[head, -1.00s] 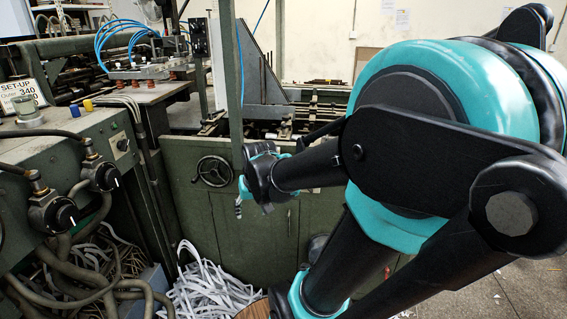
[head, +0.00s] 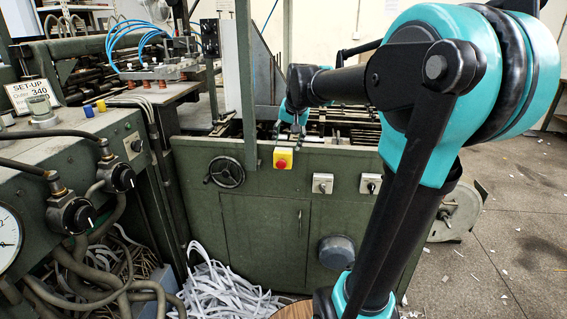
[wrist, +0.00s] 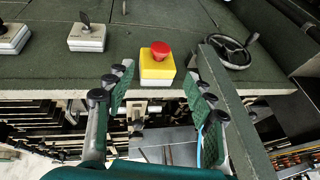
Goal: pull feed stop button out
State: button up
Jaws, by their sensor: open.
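The feed stop button is a red mushroom head (head: 282,163) on a yellow box, mounted on the upper front of the green machine cabinet. It also shows in the wrist view (wrist: 160,49), upper middle. My gripper (head: 290,130) is above the yellow box in the head view, small and partly dark against the machine. In the wrist view my gripper (wrist: 158,82) is open, its green ribbed fingers spread apart and empty. The button appears beyond the fingertips, roughly centred between them, with no visible contact.
A green upright post (head: 246,85) stands left of the button, near a handwheel (head: 226,172). Two grey switch boxes, one of them here (head: 323,183), sit to the right. Shredded strips (head: 225,285) lie on the floor below. Open floor is at right.

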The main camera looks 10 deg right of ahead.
aim_at(282, 161)
jog(key=x, duration=1.2)
jog(key=shift+s, duration=0.1)
jog(key=shift+c, duration=0.3)
grip_shut()
